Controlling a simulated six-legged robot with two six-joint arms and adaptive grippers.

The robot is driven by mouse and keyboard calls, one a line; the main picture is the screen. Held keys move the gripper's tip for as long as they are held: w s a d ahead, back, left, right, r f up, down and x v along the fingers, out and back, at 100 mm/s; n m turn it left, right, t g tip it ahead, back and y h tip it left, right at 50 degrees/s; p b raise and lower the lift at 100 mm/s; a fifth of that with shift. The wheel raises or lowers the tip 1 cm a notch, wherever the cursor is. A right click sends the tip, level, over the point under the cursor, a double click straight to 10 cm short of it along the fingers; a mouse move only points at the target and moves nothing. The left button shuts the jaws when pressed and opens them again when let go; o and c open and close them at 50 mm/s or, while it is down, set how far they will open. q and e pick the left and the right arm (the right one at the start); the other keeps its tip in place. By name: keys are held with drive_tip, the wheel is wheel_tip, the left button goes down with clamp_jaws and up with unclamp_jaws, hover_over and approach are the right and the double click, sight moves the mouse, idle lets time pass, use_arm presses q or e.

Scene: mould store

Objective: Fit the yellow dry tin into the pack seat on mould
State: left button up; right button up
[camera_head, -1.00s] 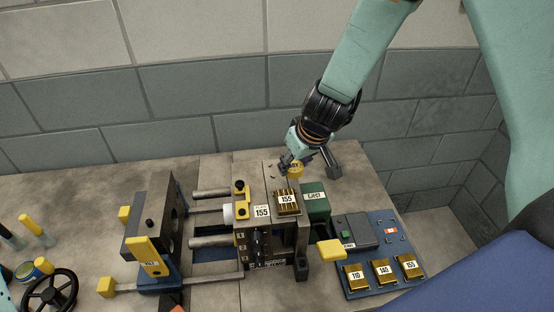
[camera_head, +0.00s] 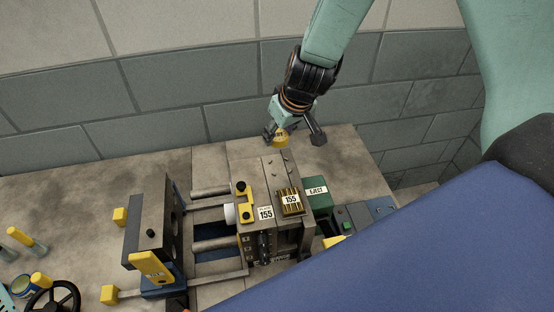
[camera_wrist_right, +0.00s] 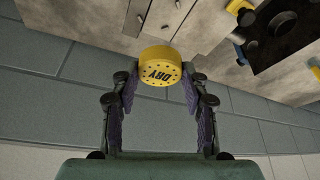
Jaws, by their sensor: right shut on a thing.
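The yellow dry tin (camera_head: 281,136) is in my right gripper (camera_head: 292,138), at the back of the bench behind the mould. In the right wrist view the tin (camera_wrist_right: 160,69) sits between the two fingertips (camera_wrist_right: 160,85), its "DRY" lid facing the camera. The grey mould (camera_head: 262,178) stands in the middle of the head view, apart from the tin. A gold ribbed block marked 155 (camera_head: 291,202) sits on its top. Small pins or holes show on the top behind that block; I cannot tell which part is the pack seat. My left gripper is not in view.
A green EJECT box (camera_head: 317,191) stands right of the mould. The dark plate with a yellow handle (camera_head: 152,266) stands left, joined by metal rods (camera_head: 212,192). A black handwheel (camera_head: 55,297) is at lower left. The control panel (camera_head: 354,215) at right is mostly hidden.

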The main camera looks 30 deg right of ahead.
drive_tip(key=b, duration=0.5)
hover_over(280, 166)
drive_tip(key=s, duration=0.1)
wheel_tip(280, 166, down, 6)
drive_tip(key=shift+d+r, duration=0.1)
drive_tip(key=shift+r, duration=0.1)
drive_tip(key=shift+w+a+f, duration=0.15)
drive_tip(key=shift+a+f, duration=0.1)
drive_tip(key=shift+f, duration=0.1)
drive_tip(key=shift+f+b, duration=0.3)
drive_tip(key=shift+b, duration=0.35)
drive_tip(key=f, duration=0.1)
drive_tip(key=b, duration=0.1)
drive_tip(key=f+b, duration=0.1)
drive_tip(key=shift+s+d+f, duration=0.25)
drive_tip(key=shift+f, duration=0.05)
drive_tip(key=shift+w+f+b, duration=0.15)
drive_tip(key=shift+f+b, duration=0.05)
drive_tip(key=shift+b, duration=0.2)
drive_tip(key=shift+w+a, duration=0.15)
drive_tip(key=shift+a, duration=0.1)
drive_tip(key=shift+s+d+r, duration=0.1)
drive_tip(key=shift+s, duration=0.15)
drive_tip(key=shift+s+d, duration=0.1)
drive_tip(key=shift+f+b, duration=0.3)
drive_tip(key=shift+f, duration=0.05)
